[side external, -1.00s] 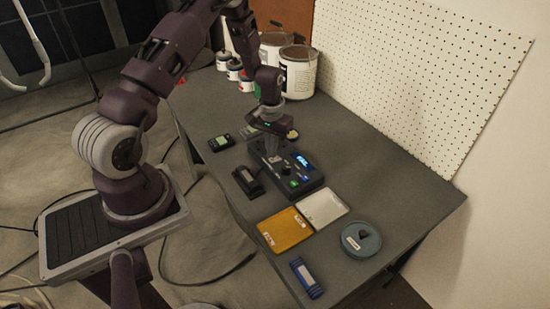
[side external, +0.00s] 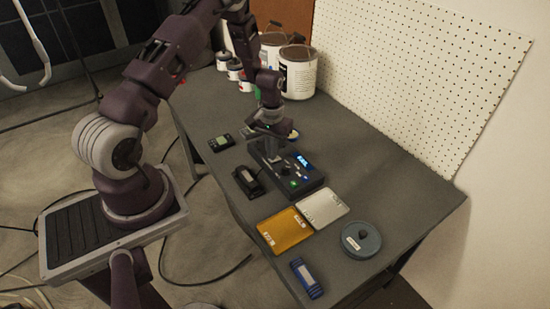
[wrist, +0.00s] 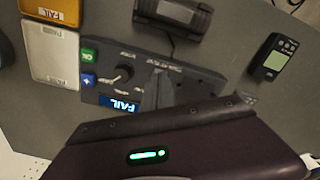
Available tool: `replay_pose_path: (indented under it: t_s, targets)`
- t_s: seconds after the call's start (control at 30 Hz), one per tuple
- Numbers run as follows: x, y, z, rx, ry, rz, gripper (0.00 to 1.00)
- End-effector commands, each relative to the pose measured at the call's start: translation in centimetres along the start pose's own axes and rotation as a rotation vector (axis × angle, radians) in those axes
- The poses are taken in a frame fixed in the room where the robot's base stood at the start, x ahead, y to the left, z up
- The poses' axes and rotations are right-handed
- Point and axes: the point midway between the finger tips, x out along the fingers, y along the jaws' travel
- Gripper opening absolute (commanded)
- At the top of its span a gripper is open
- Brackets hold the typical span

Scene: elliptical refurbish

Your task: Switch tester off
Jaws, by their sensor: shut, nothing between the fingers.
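The tester (side external: 313,182) is a dark box on the grey table, also seen in the wrist view (wrist: 146,62). Its blue display (wrist: 119,105) is lit and reads FAIL. A green button (wrist: 89,56), a blue button (wrist: 88,80) and a black knob (wrist: 123,72) are on its top. My gripper (side external: 269,158) is shut and empty, pointing down over the tester's far-left end. In the wrist view its fingertips (wrist: 158,85) hide part of the panel beside the display. I cannot tell whether they touch the panel.
A dark cradle (side external: 248,181) and a small handheld meter (side external: 221,142) lie left of the tester. A yellow tray (side external: 284,231), white tray (side external: 323,207), round lidded tin (side external: 361,239) and blue cell (side external: 307,278) are nearer. Paint cans (side external: 297,75) stand behind.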

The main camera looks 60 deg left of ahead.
Motion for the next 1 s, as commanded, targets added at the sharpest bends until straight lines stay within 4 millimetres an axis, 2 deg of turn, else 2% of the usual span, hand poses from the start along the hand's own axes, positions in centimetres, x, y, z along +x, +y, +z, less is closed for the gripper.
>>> replay_pose_path:
  t_s: [0.6,1.0]
  targets:
    - [0.7,0.0,0.0,0.0,0.0,0.0,0.0]
    - [-3.2,0.0,-0.1,0.0,0.002,0.0,0.0]
